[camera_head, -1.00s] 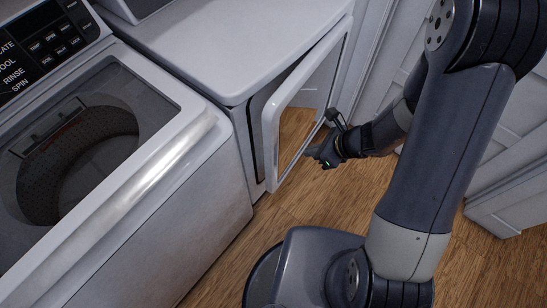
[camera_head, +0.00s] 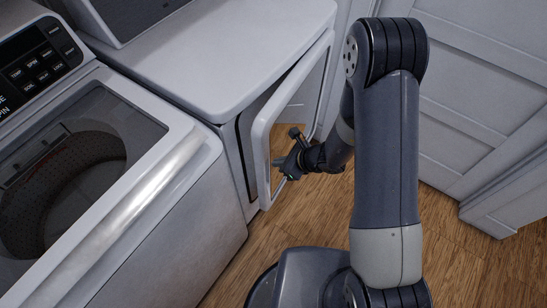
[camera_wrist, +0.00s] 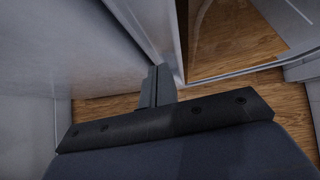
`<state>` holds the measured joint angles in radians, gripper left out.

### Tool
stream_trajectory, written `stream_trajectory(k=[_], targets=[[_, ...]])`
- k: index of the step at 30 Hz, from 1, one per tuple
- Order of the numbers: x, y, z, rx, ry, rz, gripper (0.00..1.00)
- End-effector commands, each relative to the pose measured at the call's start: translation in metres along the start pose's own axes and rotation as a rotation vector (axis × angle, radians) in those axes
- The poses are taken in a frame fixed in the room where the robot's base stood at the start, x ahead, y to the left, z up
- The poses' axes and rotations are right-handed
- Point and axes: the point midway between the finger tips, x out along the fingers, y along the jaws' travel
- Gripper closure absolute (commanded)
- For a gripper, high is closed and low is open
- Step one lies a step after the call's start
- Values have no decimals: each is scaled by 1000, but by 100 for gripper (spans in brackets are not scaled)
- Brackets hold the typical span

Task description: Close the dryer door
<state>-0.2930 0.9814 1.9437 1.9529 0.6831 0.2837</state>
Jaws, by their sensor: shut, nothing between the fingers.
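The dryer door (camera_head: 260,150), a white frame around a see-through pane, stands partly open from the front of the white dryer (camera_head: 232,75). A gap shows between the door's near edge and the dryer body. My gripper (camera_head: 281,166) is shut and empty at the door's outer side, close to the lower near part of its frame. In the wrist view, the shut fingers (camera_wrist: 158,85) point at the door frame (camera_wrist: 155,28), with the pane to the right. I cannot tell whether they touch it.
A top-loading washer (camera_head: 150,190) with a see-through lid stands left of the dryer. White panelled cabinets (camera_head: 480,90) line the right side. The wooden floor (camera_head: 240,275) is clear in front of the dryer and between my arm and the cabinets.

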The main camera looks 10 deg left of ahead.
Motion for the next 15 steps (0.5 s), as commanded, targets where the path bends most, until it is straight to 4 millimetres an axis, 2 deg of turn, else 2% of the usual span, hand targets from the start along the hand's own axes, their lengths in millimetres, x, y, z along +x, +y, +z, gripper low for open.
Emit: stream_trajectory(k=[4, 15], targets=[[10, 1, 13, -1, 0, 2, 100], [15, 0, 16, 2, 0, 0, 100]])
